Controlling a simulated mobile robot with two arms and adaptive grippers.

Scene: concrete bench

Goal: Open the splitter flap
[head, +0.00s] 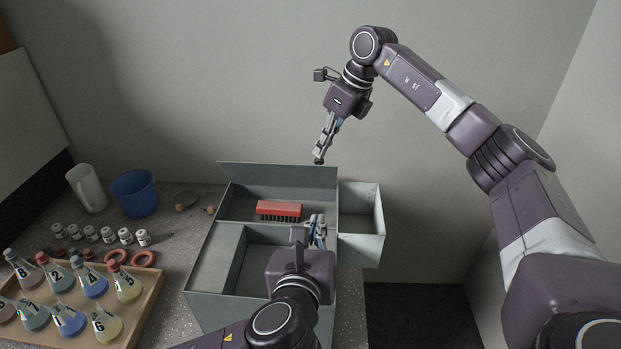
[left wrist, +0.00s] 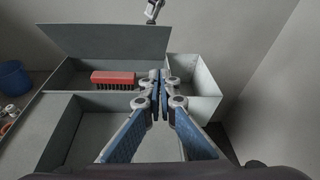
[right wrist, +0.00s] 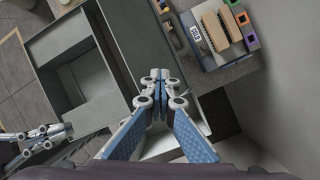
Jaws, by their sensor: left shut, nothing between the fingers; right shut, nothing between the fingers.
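A grey box (head: 205,272) with several compartments stands on the bench. A flat grey panel, which looks like the flap (head: 275,175), stands raised along its back edge; it also shows in the left wrist view (left wrist: 105,42). A red brush (head: 279,210) lies in the back compartment. An open side bin (head: 372,248) sticks out at the right. My left gripper (head: 318,225) is shut and empty over the box's right part, in front of the brush. My right gripper (head: 319,160) is shut and empty, pointing down near the panel's right end. Whether it touches the panel is unclear.
A wooden tray (head: 134,333) of numbered flasks, small jars (head: 108,234), red rings, a blue cup (head: 135,193) and a white jug (head: 88,188) stand left of the box. Brown blocks (right wrist: 215,30) and coloured cubes show in the right wrist view. A wall rises behind.

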